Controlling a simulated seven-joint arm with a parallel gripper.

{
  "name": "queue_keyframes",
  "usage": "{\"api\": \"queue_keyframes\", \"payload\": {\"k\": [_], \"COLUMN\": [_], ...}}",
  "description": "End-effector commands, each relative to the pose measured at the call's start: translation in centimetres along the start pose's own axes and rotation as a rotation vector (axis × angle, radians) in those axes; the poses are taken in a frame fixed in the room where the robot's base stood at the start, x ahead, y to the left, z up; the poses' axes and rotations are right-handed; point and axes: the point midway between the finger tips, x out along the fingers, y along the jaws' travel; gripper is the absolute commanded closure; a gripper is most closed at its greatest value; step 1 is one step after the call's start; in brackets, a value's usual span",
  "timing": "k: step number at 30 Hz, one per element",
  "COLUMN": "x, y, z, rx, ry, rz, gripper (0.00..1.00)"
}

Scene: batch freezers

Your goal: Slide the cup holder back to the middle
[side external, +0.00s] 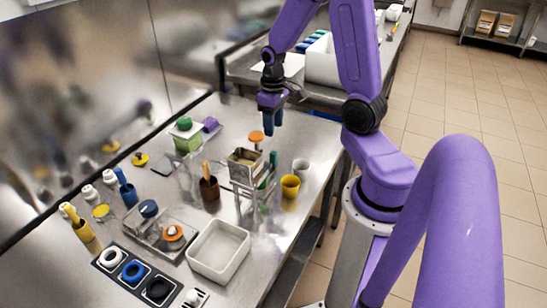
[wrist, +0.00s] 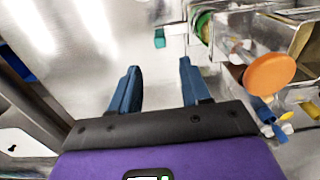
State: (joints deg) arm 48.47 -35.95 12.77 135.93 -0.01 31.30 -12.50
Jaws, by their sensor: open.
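A metal stand (side external: 247,184) with an open box on top is near the middle of the steel table in the side view; I take it to be the cup holder, but cannot tell for certain. A yellow cup (side external: 290,188) and a grey-white cup (side external: 301,169) stand to its right. My gripper (side external: 274,125) hangs pointing down behind and above the stand, apart from it. In the wrist view my gripper (wrist: 156,92) shows two blue fingers spread, with bare steel between them. Part of a metal box (wrist: 306,42) shows at the right there.
An orange disc (side external: 256,136) sits beside the stand; it is close to my gripper in the wrist view (wrist: 270,75). A dark cup with a wooden handle (side external: 209,192), a white tray (side external: 218,252) and a black ring rack (side external: 140,275) lie leftward and forward. A steel wall bounds the left.

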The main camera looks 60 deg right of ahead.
Motion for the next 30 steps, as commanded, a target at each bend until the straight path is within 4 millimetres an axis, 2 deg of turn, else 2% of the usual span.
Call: {"api": "queue_keyframes", "payload": {"k": [3,18,30], "x": [1.9,8.4,12.3], "y": [0.0,0.0,0.0], "z": [0.2,0.1,0.1], "rx": [0.0,-0.001,0.0], "ry": [-0.007,-0.006,-0.002], "rz": [-0.001,-0.001,0.0], "gripper": [0.53,0.53,0.53]}}
